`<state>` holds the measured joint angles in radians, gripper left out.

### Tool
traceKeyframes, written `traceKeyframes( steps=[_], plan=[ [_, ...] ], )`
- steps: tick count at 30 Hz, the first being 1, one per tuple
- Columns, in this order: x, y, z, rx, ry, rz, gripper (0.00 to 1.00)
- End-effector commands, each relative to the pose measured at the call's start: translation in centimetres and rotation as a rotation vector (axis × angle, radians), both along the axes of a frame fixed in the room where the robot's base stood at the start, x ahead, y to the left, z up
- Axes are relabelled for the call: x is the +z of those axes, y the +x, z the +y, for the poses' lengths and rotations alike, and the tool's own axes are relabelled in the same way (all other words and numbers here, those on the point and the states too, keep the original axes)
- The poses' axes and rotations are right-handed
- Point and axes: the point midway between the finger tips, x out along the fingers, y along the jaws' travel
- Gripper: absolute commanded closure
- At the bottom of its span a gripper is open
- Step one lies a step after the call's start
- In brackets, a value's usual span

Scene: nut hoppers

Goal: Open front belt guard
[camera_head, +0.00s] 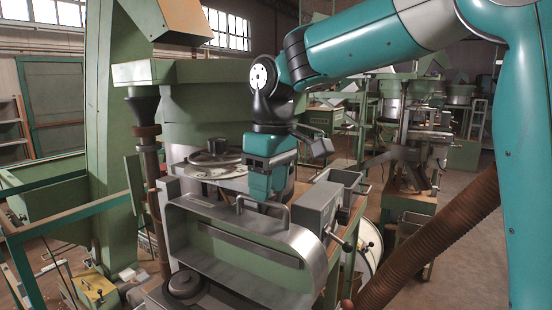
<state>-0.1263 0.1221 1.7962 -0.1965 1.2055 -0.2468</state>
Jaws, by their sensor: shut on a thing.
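The front belt guard (265,285) is a long grey metal housing with rounded ends and a greenish front panel, in the lower middle of the head view. A thin bar handle (288,217) stands on its top edge. My gripper (265,199), teal and black, points down at this handle from above and is shut on it. The fingertips and the middle of the handle are mostly hidden by the gripper body. The guard stands upright against the machine. A dark round pulley (185,284) shows at its lower left.
A grey metal box (318,207) sits close to the right of my gripper. A green machine column (112,130) and a dark funnel with a pipe (145,105) stand at left. A ribbed brown hose (430,240) crosses at right.

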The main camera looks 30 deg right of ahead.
Motion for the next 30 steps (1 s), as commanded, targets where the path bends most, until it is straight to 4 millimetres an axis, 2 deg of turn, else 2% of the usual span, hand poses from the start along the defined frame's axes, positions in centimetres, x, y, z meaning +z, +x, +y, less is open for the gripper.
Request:
traceKeyframes(
  steps=[1,5,8,11,15,21,27,30],
  plan=[
    [-2.9,-0.5,-0.3,-0.008,-0.01,0.062,0.64],
    [-2.5,-0.4,-0.3,-0.009,-0.009,0.059,0.64],
    [-1.3,-0.5,-0.3,-0.007,-0.007,0.053,0.64],
    [1.2,-1.0,-0.3,-0.005,-0.005,0.042,0.64],
    [6.4,-2.1,-0.5,-0.004,-0.003,0.021,0.64],
    [12.5,-3.0,-0.7,-0.003,-0.003,0.003,0.64],
    [17.1,-3.3,-0.9,-0.001,-0.002,-0.01,0.64],
    [17.2,-3.1,-0.9,-0.001,0.002,-0.012,0.64]
  ],
)
